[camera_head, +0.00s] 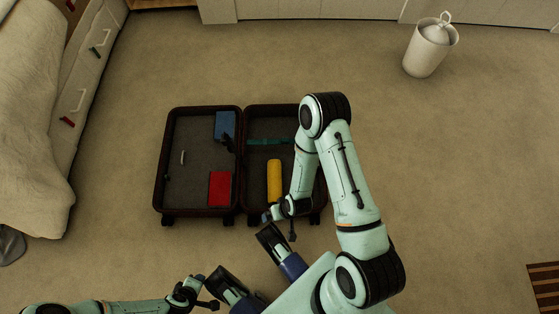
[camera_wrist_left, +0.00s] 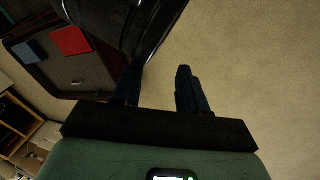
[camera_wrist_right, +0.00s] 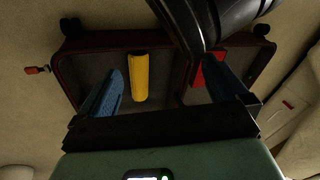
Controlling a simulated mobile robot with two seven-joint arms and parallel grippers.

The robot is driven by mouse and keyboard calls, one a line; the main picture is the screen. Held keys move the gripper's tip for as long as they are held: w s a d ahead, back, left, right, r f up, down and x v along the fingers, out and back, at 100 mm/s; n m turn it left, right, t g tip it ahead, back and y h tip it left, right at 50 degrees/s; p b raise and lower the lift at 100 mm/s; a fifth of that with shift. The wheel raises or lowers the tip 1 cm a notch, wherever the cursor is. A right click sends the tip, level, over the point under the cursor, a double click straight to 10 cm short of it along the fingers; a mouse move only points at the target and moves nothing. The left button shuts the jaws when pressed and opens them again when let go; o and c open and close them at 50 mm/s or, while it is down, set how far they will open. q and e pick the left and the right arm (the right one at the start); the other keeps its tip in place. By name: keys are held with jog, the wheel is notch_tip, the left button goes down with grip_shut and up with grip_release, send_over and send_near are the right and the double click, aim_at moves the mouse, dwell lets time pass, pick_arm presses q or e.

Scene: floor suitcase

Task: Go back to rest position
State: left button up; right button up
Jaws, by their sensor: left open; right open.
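My left gripper (camera_head: 206,292) is low at the bottom of the head view, in front of the suitcase and clear of it. In the left wrist view its fingers (camera_wrist_left: 158,82) are apart with nothing between them. My right gripper (camera_head: 280,222) hangs by the near edge of the suitcase's right half, its arm bent over that half. In the right wrist view its fingers (camera_wrist_right: 164,75) are apart and empty. The open suitcase (camera_head: 200,209) lies flat on the floor, its right side partly hidden by my right arm.
The suitcase's left half holds a blue item (camera_head: 225,124) and a red item (camera_head: 220,188). A yellow item (camera_head: 274,180) lies in its right half. A white bin (camera_head: 424,56) stands back right. A pale couch-like piece (camera_head: 35,120) fills the left.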

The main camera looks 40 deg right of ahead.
pick_arm(q)
jog(key=s+d+r+g+p, duration=0.1)
jog(key=s+r+p, duration=0.3)
jog(key=r+p, duration=0.7)
jog(key=s+d+r+m+g+h+p, duration=0.1)
jog(key=s+d+r+p, duration=0.3)
jog(key=r+p, duration=0.6)
jog(key=shift+s+d+r+g+h+p, duration=0.2)
jog(key=shift+d+r+g+h+p, duration=0.15)
jog(key=shift+r+g, duration=0.5)
pick_arm(e)
jog(key=s+a+r+g, duration=0.1)
jog(key=s+a+r, duration=0.1)
jog(key=r, duration=0.5)
jog(key=s+a+r+g+y, duration=0.1)
jog(key=s+r, duration=0.2)
jog(key=r, duration=0.5)
jog(key=s+a+r+n+g, duration=0.1)
jog(key=s+a+r, duration=0.1)
jog(key=r, duration=0.5)
jog(key=shift+s+a+r+g+y, duration=0.3)
jog(key=shift+s+r, duration=0.1)
jog(key=shift+s, duration=0.35)
